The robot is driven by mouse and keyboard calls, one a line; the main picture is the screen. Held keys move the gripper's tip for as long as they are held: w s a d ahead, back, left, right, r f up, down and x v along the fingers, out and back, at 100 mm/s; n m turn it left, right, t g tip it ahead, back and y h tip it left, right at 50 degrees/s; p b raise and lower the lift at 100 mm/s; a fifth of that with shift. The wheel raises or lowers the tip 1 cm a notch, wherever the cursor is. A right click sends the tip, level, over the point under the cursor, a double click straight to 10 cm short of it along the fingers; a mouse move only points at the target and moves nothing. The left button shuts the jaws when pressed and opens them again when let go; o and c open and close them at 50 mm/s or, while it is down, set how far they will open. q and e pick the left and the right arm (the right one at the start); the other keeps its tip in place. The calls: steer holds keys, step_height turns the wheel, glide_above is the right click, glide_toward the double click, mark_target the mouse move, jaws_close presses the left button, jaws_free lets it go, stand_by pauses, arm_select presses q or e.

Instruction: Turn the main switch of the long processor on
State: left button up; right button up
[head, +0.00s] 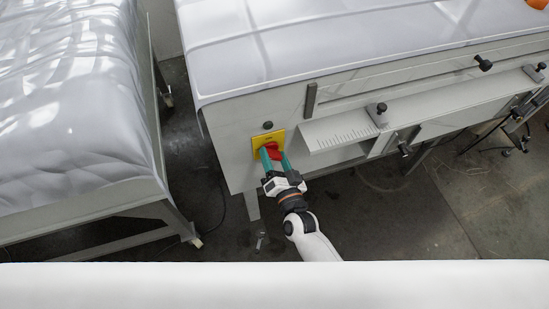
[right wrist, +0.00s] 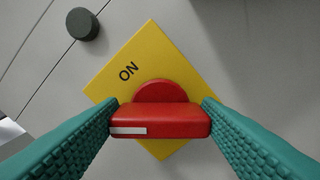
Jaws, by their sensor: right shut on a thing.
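The main switch is a red rotary handle (right wrist: 165,120) on a yellow plate (right wrist: 160,65) marked ON. In the head view the red handle (head: 272,149) and yellow plate (head: 259,138) are on the long processor's front panel (head: 228,140), near its left end. My right gripper (right wrist: 160,119) is shut on the handle, a green finger at each end. In the right wrist view the handle lies nearly level and the plate is tilted. The handle's white mark is at its left end, turned away from the ON word at upper left. My left gripper is out of view.
A black knob (head: 267,125) sits just above the plate. A ruled grey shelf (head: 335,130) juts from the panel to the right of the switch. A sheet-covered table (head: 70,100) stands at left, with a floor gap between.

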steer(key=m, duration=0.2)
steer(key=m+b, duration=0.1)
steer(key=m, duration=0.1)
steer(key=shift+f+m, duration=0.2)
steer(key=shift+m, duration=0.2)
steer(key=m+b, duration=0.1)
steer(key=m, duration=0.3)
steer(key=shift+m+b, duration=0.3)
steer(key=shift+b, duration=0.05)
steer(key=o, duration=1)
steer(key=b+v, duration=0.1)
steer(key=v, duration=1.1)
